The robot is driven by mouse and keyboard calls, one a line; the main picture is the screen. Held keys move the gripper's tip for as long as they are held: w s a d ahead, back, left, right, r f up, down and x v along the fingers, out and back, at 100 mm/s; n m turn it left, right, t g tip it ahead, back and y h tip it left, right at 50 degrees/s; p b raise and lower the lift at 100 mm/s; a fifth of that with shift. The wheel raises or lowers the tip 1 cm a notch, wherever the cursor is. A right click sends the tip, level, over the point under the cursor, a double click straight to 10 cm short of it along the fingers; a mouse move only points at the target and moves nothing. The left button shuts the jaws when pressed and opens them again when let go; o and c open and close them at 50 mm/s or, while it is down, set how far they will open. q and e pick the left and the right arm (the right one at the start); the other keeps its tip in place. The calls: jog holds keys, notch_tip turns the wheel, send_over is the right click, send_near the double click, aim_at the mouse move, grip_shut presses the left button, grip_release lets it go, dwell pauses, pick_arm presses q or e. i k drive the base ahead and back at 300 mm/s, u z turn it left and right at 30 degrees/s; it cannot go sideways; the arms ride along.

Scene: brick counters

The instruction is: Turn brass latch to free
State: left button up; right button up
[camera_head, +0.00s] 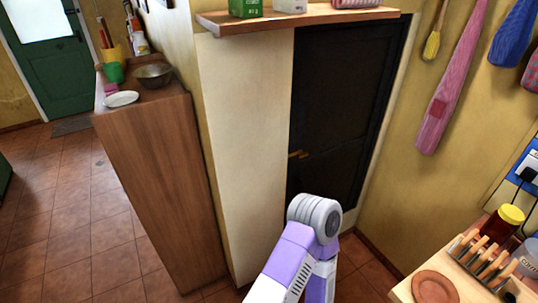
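A small brass latch (298,154) shows on the left edge of a dark door or panel (340,100) set into the wall. It is small in the picture, and its exact position is hard to tell. One of my arms, purple and white with a grey joint, rises from the bottom middle, below the latch in the picture. No gripper fingers show, and neither gripper can be seen touching the latch.
A shelf (290,20) with boxes juts out above the dark door. A counter (400,291) with a jar (503,222) is at lower right. Tiled floor (60,225) is clear at left.

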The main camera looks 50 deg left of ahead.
aim_at(303, 154)
jog(key=u, duration=1)
jog(key=k, duration=0.6)
jog(key=u, duration=0.25)
jog(key=i, duration=1.4)
jog(key=u, duration=0.8)
